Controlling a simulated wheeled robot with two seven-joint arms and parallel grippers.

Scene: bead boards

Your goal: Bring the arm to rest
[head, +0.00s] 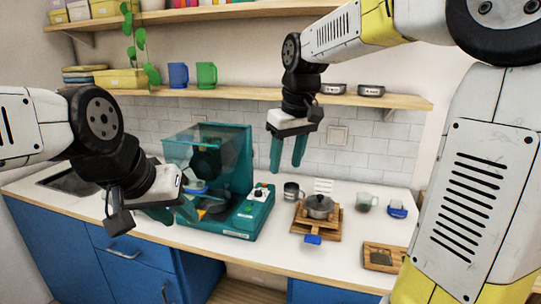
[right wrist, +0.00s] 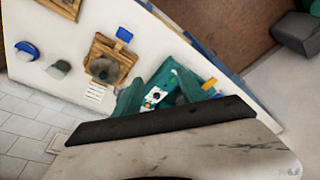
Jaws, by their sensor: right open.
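My right gripper (head: 287,153) hangs in the air in the middle of the head view, above the back of the counter. Its two teal fingers point down, stand apart and hold nothing. The right wrist view shows these fingers too, with counter things far beyond them. My left gripper (head: 172,210) is low on the left, in front of the teal machine (head: 245,215). Its teal fingers blend with the machine, so their gap is unclear. The task names no other object.
The white counter (head: 275,258) holds a pot (head: 319,206) on a wooden board, a metal mug (head: 292,191), a glass cup (head: 366,202), a blue item (head: 397,209) and a wooden tray (head: 381,257). A shelf (head: 240,94) with blue and green mugs runs behind my right gripper.

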